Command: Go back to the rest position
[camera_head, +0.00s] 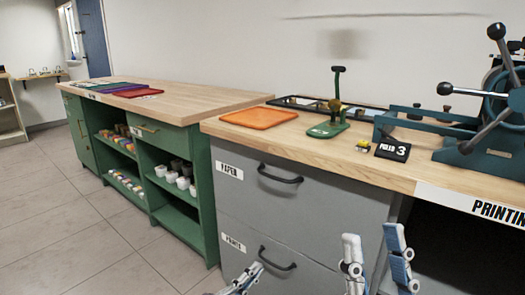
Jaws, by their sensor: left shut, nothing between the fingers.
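My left gripper (245,279) shows only at the bottom edge of the head view, in front of the grey drawer cabinet. Its fingers are shut with nothing between them. My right gripper (376,258) is at the bottom, right of the left one. Its two fingers stand upright and apart, with nothing seen between them. Both grippers appear lower in the picture than the worktop (372,169). The rest of both arms is out of view.
The grey drawer cabinet (312,211) with black handles is in front. A green shelf unit (204,193) stands left; tiled floor (62,230) there is clear.

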